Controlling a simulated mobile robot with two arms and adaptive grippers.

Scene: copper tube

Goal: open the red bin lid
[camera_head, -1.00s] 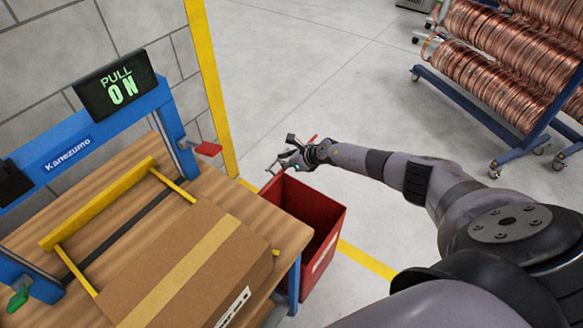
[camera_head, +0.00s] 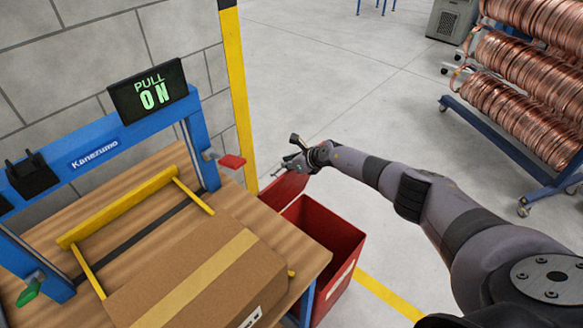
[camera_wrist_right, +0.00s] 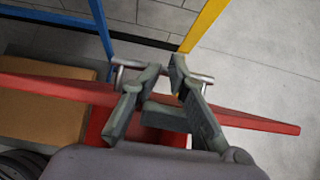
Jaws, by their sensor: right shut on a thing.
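The red bin (camera_head: 340,243) stands on the floor at the right end of the workbench, and its dark inside shows from above. Its red lid (camera_head: 284,188) is raised at the far side of the opening, tilted up away from it. My right gripper (camera_head: 285,164) is at the lid's upper edge. In the right wrist view the gripper (camera_wrist_right: 165,72) is shut on the lid's metal bar handle (camera_wrist_right: 203,78), with the lid (camera_wrist_right: 252,121) seen nearly edge-on. The fingers hide the middle of the handle. My left gripper is not in view.
A workbench (camera_head: 165,165) with a blue frame holds a cardboard box (camera_head: 200,270) beside the bin. A yellow post (camera_head: 236,90) stands behind the lid. A rack of copper coils (camera_head: 530,90) is at the far right. Open floor lies between.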

